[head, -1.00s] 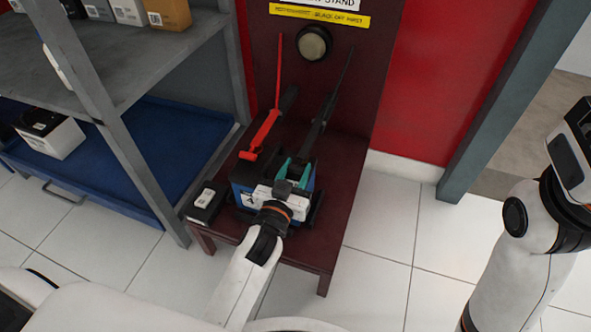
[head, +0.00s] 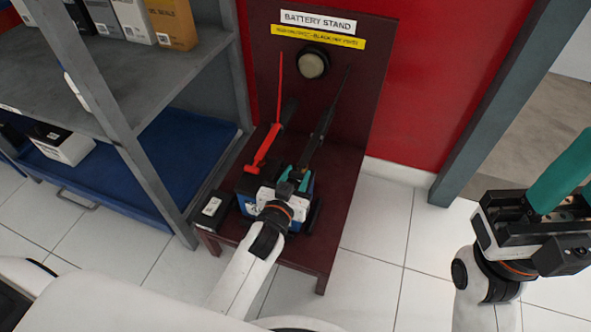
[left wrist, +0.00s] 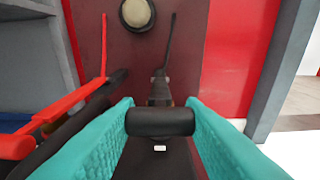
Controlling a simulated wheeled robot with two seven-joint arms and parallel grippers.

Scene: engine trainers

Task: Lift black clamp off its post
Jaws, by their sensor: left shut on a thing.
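The black clamp (head: 318,137) is at the top of the blue battery (head: 249,184) on the stand, its dark cable rising behind it. My left gripper (head: 291,177) reaches over the battery with its teal fingers at the near end of the clamp. In the left wrist view, the fingers (left wrist: 160,108) are shut on the black clamp's rounded near end (left wrist: 160,123). The post under the clamp is hidden, so I cannot tell whether the two touch. My right gripper (head: 572,165) is at the right edge, away from the stand; its fingertips are cut off.
A red clamp (head: 263,152) with a red cable stands just left of the black one. A small black box (head: 211,207) sits at the left of the dark red stand (head: 335,195). A grey shelf (head: 150,85) stands close on the left. Tiled floor is clear at right.

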